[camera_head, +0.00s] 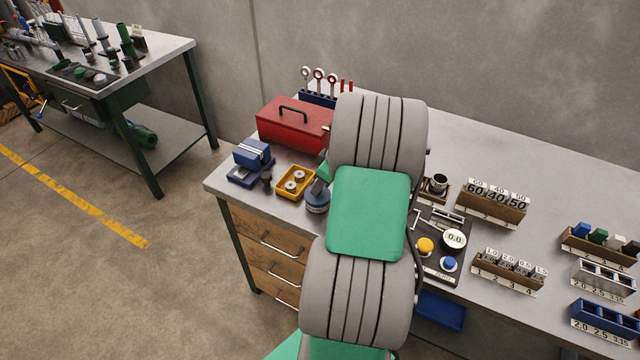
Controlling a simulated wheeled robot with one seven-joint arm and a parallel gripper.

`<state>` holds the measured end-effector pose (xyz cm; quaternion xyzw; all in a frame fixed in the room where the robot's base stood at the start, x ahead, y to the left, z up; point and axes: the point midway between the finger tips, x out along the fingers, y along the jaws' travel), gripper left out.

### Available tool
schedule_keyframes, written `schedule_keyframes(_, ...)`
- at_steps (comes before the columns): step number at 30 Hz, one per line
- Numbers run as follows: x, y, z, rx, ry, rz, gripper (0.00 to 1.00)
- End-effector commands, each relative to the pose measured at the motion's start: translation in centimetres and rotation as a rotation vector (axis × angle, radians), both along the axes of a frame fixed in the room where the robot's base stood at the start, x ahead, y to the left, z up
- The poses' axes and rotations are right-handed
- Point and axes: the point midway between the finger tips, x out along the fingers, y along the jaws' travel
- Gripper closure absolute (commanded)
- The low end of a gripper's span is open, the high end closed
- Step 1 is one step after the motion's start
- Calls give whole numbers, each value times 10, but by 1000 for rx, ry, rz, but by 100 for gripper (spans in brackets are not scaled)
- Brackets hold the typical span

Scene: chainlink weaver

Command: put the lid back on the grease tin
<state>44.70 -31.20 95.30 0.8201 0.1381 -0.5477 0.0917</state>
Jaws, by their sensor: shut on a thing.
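No separate lid can be made out.
A yellow tray (279,191) with round metal parts, a blue block on a stand (250,170) and a red toolbox (290,121) crowd the bench's left end. A control panel (442,268) and several labelled racks stand right of my arm. Bare bench (500,150) lies at the back right.

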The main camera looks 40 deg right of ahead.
Motion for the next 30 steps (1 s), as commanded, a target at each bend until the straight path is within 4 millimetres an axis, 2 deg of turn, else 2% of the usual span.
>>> schedule_keyframes(2, 0, 0, 0, 0, 0, 0, 73)
schedule_keyframes(10, 0, 0, 0, 0, 0, 0, 50)
schedule_keyframes(19, -1, -1, 4, -1, -2, -1, 50)
schedule_keyframes(30, -25, -10, 64, -2, -2, -2, 50)
